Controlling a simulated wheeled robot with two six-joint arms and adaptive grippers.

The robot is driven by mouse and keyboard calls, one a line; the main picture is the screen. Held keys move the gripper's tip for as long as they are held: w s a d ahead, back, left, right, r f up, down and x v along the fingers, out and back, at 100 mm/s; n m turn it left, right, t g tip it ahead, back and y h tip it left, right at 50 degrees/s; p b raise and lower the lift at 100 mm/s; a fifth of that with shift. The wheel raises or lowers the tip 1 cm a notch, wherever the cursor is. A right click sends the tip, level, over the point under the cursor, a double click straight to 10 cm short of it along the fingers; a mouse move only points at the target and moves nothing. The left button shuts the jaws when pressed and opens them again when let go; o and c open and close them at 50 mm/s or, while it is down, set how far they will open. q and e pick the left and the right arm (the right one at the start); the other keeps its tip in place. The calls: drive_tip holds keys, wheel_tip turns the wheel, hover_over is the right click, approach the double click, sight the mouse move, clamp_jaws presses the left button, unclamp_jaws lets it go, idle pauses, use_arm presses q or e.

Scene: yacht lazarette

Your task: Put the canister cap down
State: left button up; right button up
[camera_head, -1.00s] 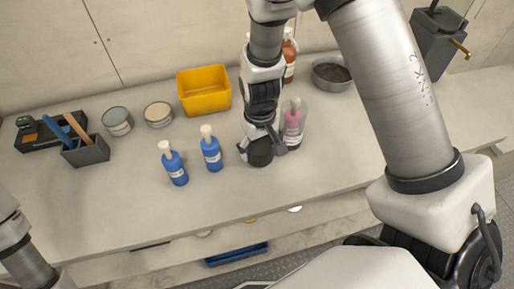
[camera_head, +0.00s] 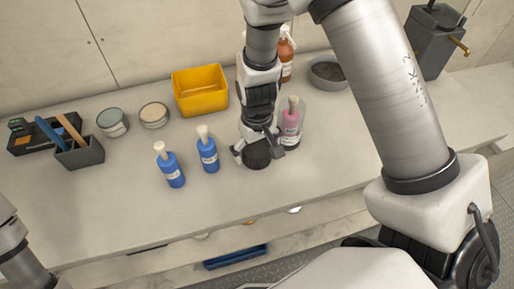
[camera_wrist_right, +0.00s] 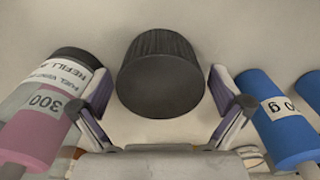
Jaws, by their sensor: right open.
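The canister cap (camera_head: 257,157) is black, round and ribbed at the side. It sits on the counter and also shows in the right wrist view (camera_wrist_right: 161,88). My right gripper (camera_head: 259,151) is open around it, with a gap on each side between cap and fingers in the wrist view (camera_wrist_right: 162,100). A clear canister (camera_head: 302,117) with a dark base stands just right of the gripper, with a pink bottle (camera_head: 290,123) seemingly inside it. Of my left arm only a link shows at the lower left; its gripper is out of view.
Two blue bottles (camera_head: 207,151) (camera_head: 171,168) stand left of the gripper. A grey bowl (camera_head: 328,73) is at the right. The counter's front (camera_head: 220,195) is clear.

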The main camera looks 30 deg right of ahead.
sight(257, 146)
wheel_tip(257, 146, up, 13)
idle(0.3)
idle(0.4)
